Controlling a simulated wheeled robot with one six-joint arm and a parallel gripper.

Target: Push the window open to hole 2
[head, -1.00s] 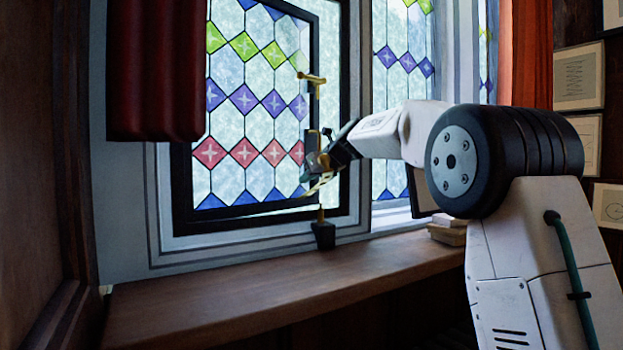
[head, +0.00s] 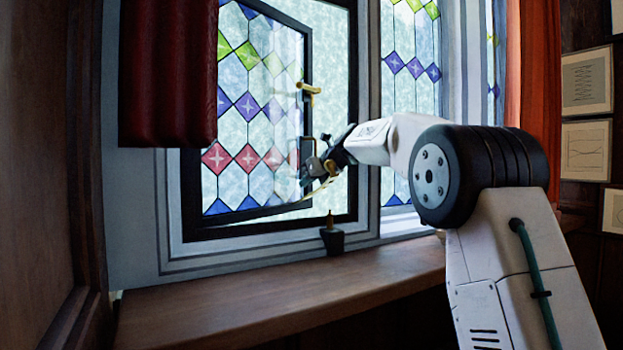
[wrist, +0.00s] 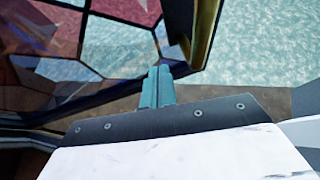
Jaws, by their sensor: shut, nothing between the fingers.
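The window (head: 250,115) is a leaded casement with coloured diamonds and a dark frame. It stands ajar, swung outward, with a gap at its right edge. A brass handle (head: 310,88) is on that edge. A brass bar, seemingly the stay (head: 322,186), shows below my gripper; its holes cannot be made out. A dark block with a brass pin (head: 331,232) stands at the sill, apart from the bar. My gripper (head: 306,163) is at the casement's lower right edge; contact is unclear. In the wrist view its teal fingers (wrist: 157,85) are shut and empty, near a brass piece (wrist: 203,35).
A wooden sill (head: 270,290) runs below the window, mostly clear. A red curtain (head: 168,75) hangs at the upper left and hides part of the window. An orange-red curtain (head: 533,90) and framed pictures (head: 586,80) are on the right.

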